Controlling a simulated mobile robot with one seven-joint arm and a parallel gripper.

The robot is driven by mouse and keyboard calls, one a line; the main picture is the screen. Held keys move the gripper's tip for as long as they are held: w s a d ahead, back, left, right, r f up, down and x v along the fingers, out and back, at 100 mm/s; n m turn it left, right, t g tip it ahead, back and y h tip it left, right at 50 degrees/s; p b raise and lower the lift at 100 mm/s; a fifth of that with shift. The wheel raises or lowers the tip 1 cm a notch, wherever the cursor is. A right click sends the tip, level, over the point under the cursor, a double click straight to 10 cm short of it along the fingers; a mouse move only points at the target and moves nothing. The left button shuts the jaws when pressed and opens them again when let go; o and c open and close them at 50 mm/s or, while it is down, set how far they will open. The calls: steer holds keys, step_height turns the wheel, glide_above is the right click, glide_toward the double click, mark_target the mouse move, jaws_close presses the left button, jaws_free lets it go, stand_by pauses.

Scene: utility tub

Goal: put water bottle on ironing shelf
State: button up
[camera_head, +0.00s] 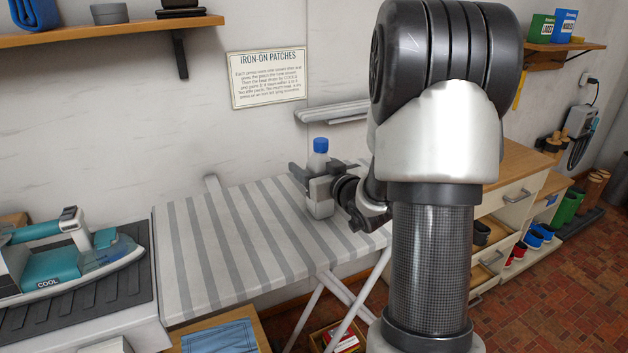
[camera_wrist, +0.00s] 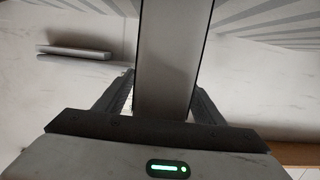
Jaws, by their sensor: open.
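The water bottle (camera_head: 320,205), pale with a blue cap, stands upright at the far end of the striped ironing board (camera_head: 235,235). My gripper (camera_head: 312,182) is at the bottle's upper body, with its fingers to either side. In the wrist view the bottle (camera_wrist: 172,60) is a grey upright shape between the open fingers of my gripper (camera_wrist: 163,95). Whether either finger touches it, I cannot tell. A wooden wall shelf (camera_head: 110,32) is at the upper left, holding a blue rolled item, a grey bowl and dark items.
An iron (camera_head: 85,255) sits on a dark ribbed mat at the left. A grey wall ledge (camera_head: 345,112) is behind the bottle and also shows in the wrist view (camera_wrist: 75,52). A wooden-topped drawer unit (camera_head: 520,165) stands right. The board's middle is clear.

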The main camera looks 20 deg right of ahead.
steer(key=shift+s, duration=0.15)
steer(key=shift+c, duration=1.3)
steer(key=c, duration=1.1)
steer(key=shift+r, duration=0.15)
steer(key=shift+c, duration=1)
